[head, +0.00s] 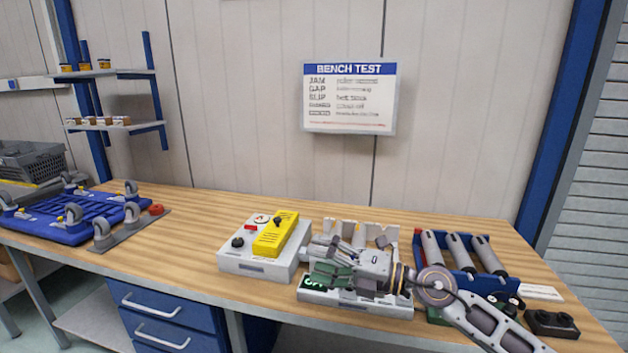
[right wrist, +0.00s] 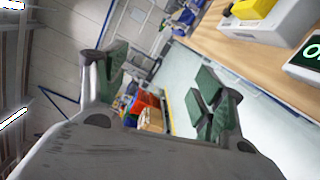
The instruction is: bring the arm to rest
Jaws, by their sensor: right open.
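My right arm comes in from the lower right in the head view and reaches left over the bench. My right gripper (head: 322,267) is above the front of a white fixture (head: 385,303) with a green display and hides much of it. Its green-padded fingers also show in the right wrist view (right wrist: 160,88). They stand wide apart with nothing between them. The bench edge and floor lie beyond the fingers. I cannot tell the exact height above the fixture. My left gripper is not in view.
Left of the gripper stands a grey control box (head: 240,262) with a yellow device (head: 275,234) on top. At the right are a blue rack (head: 466,284) of grey rollers and a black box (head: 551,323). A blue wheeled base (head: 75,212) lies far left. Bare bench (head: 190,240) separates them.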

